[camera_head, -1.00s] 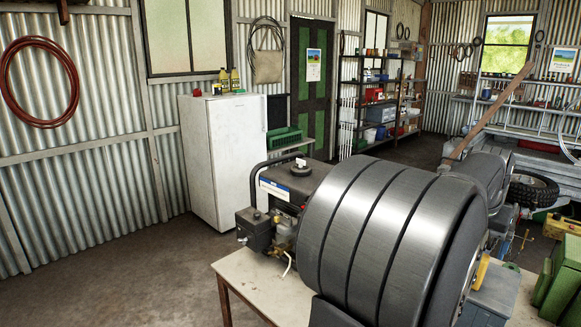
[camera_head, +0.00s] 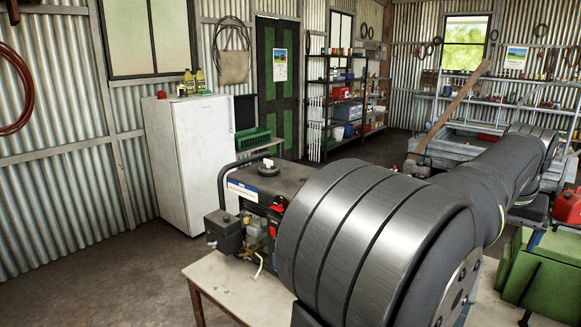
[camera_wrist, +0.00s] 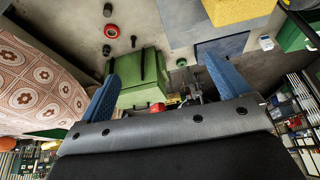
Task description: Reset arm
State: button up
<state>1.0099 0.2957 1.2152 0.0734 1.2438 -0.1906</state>
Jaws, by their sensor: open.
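My gripper (camera_wrist: 161,68) shows in the wrist view as two blue fingers spread wide apart, with nothing between them touching either one. It is open and empty. Behind the gap is a green box-shaped thing (camera_wrist: 140,68) with dark straps, some way off. In the head view my arm fills the middle and right foreground and stretches away to the right. The gripper itself is not visible in the head view.
A generator (camera_head: 265,185) stands on a pale table (camera_head: 235,290) close beside my arm. A white fridge (camera_head: 185,160) stands at the wall. A green machine part (camera_head: 540,270) and a red can (camera_head: 567,207) are at right. Bare floor (camera_head: 110,270) lies at left.

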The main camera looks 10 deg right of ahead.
jog(key=w+d+f+m, duration=0.1)
jog(key=w+d+f, duration=0.2)
jog(key=d+f, duration=0.6)
jog(key=w+d+f+m, duration=0.1)
jog(key=w+d+f, duration=0.3)
jog(key=d+f, duration=0.4)
jog(key=shift+d+f+g+h, duration=0.3)
jog(key=shift+d+f+g, duration=0.1)
jog(key=shift+f, duration=0.5)
